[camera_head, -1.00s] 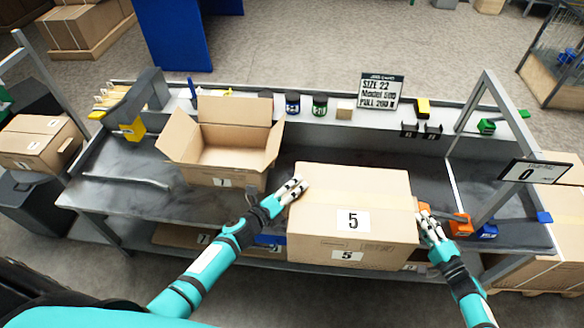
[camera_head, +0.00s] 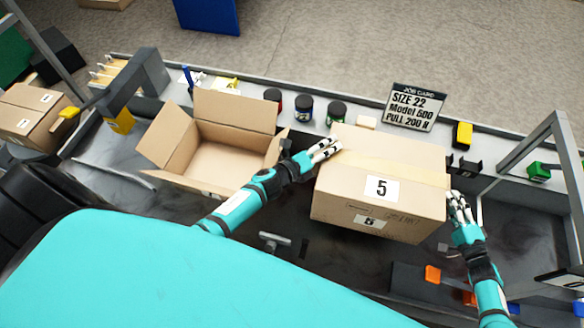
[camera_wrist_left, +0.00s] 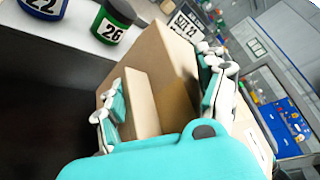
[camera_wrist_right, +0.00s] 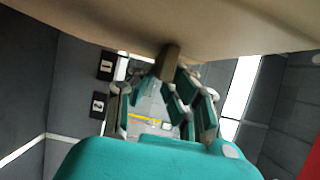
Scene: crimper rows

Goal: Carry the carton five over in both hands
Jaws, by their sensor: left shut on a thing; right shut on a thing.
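The closed brown carton five (camera_head: 345,195), labelled 5 on its top edge and front, is held between my two hands over the dark bench (camera_head: 330,265). My left gripper (camera_head: 328,150) is shut on its left side near the top. In the left wrist view the carton (camera_wrist_left: 165,60) reaches in between the fingers (camera_wrist_left: 163,100). My right gripper (camera_head: 460,207) is shut at the carton's right side. In the right wrist view the fingers (camera_wrist_right: 165,95) close on a small brown part below the carton's broad face (camera_wrist_right: 200,22). The carton's underside is hidden in the head view.
An open empty carton (camera_head: 215,160) stands close on the left. Behind, a ledge carries several numbered jars (camera_head: 304,108), a job card (camera_head: 415,107) and a yellow block (camera_head: 462,134). A grey frame (camera_head: 565,160) rises at right. An orange block (camera_head: 432,274) lies in front.

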